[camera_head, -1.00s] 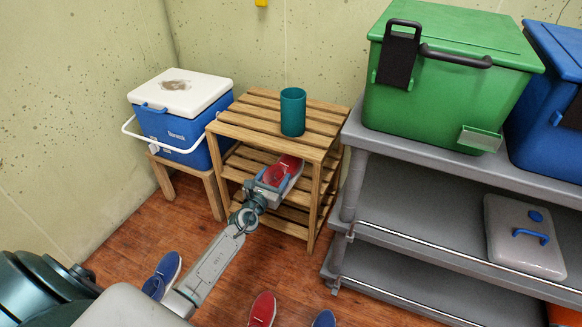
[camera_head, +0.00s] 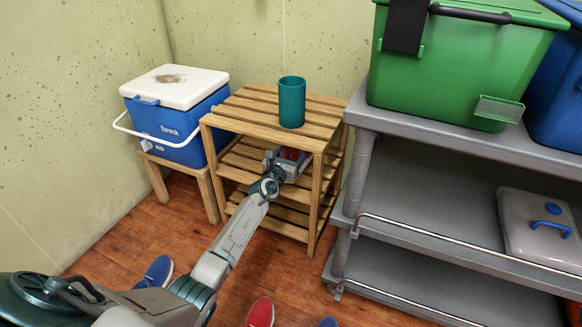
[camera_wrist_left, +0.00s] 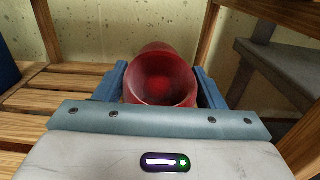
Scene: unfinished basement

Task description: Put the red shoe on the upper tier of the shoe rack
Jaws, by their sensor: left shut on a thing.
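The wooden slatted shoe rack (camera_head: 240,118) stands against the wall, with a top and slatted tiers below it. My left gripper (camera_head: 290,158) reaches in under the top, at the level of the upper tier (camera_head: 245,158). It is shut on the red shoe (camera_head: 291,153), which is mostly hidden by the gripper in the head view. In the left wrist view the red shoe (camera_wrist_left: 160,80) sits between the two blue fingers, its opening facing the camera. Rack slats (camera_wrist_left: 45,90) show at the left. I cannot tell whether the shoe touches the tier. My right gripper is not in view.
A teal cup (camera_head: 292,102) stands on the rack top. A blue cooler (camera_head: 175,120) on a wooden stool is left of the rack. A grey shelf cart (camera_head: 430,140) with a green bin (camera_head: 455,65) is close on the right. Another red shoe (camera_head: 261,313) and blue shoes (camera_head: 157,271) lie on the floor.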

